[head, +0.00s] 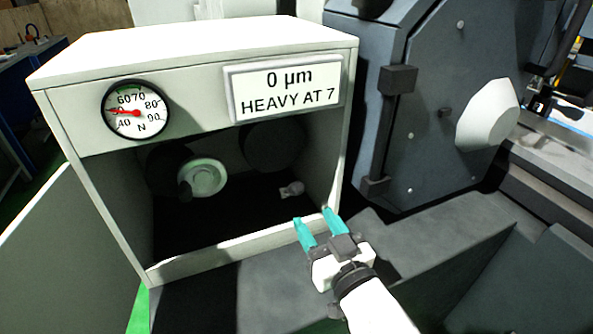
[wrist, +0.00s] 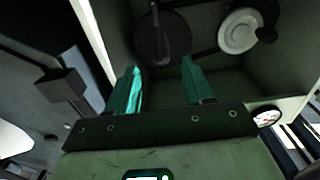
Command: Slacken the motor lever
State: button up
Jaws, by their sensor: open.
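The open-front cabinet (head: 98,196) holds a pale green round pulley (head: 203,177) and a larger dark disc (head: 273,146). A small grey knob-like piece (head: 291,189) shows low inside at the right; it may be the motor lever, but I cannot tell surely. In the wrist view a dark bar (wrist: 160,40) stands in front of the dark disc (wrist: 180,38), beyond the fingertips. My gripper (head: 313,216) is open and empty at the cabinet's lower right front edge. In the wrist view its teal fingers (wrist: 159,70) are apart, with nothing between them.
A round dial gauge (head: 136,109) and a sign (head: 290,88) reading "0 µm, HEAVY AT 7" are on the cabinet front. A dark grey machine housing (head: 425,130) stands close on the right. The cabinet's side walls and front lip bound the opening.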

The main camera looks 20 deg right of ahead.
aim_at(295, 190)
jog(key=w+p, duration=0.1)
jog(key=w, duration=0.9)
jog(key=shift+w, duration=0.35)
grip_shut()
